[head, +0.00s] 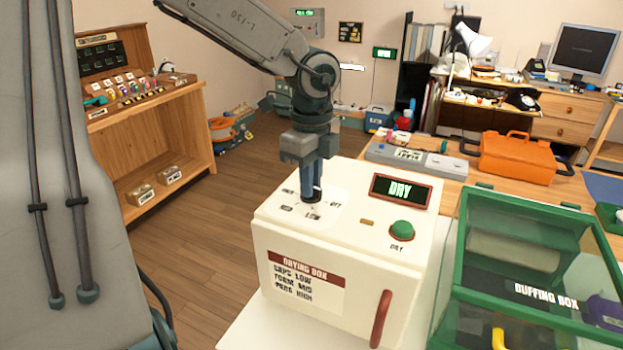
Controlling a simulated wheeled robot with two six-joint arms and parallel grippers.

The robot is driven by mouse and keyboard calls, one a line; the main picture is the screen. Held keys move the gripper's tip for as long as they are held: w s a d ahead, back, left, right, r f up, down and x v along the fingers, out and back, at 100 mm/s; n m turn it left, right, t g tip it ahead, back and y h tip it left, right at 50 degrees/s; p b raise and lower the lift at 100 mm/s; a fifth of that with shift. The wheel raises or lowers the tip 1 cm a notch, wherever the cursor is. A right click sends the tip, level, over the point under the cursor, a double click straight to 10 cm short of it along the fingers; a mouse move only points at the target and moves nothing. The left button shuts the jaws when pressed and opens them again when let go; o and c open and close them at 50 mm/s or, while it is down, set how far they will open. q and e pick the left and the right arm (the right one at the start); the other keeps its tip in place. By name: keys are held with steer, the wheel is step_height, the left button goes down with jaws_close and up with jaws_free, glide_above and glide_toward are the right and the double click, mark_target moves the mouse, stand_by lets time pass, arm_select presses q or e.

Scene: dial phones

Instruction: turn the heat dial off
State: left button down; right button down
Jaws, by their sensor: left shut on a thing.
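The white drying box (345,235) stands in the middle of the head view. Its top carries the heat dial, with small labels around it; one at the dial's right looks like OFF. My left gripper (312,193) points straight down over the dial and is shut on it. The fingers hide most of the dial, so I cannot tell where it points. A green button (402,231) sits right of the dial. My right gripper is not in view.
A green-framed clear buffing box (530,270) stands close on the right. A red handle (380,318) sticks out of the drying box's front. An orange case (517,157) and a grey device (415,160) lie on the table behind. Wooden shelves (150,150) stand at the left.

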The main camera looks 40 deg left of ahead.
arm_select(q)
steer(key=shift+n, duration=0.9)
steer(key=c, duration=1.4)
jaws_free()
steer(key=shift+c, duration=0.2)
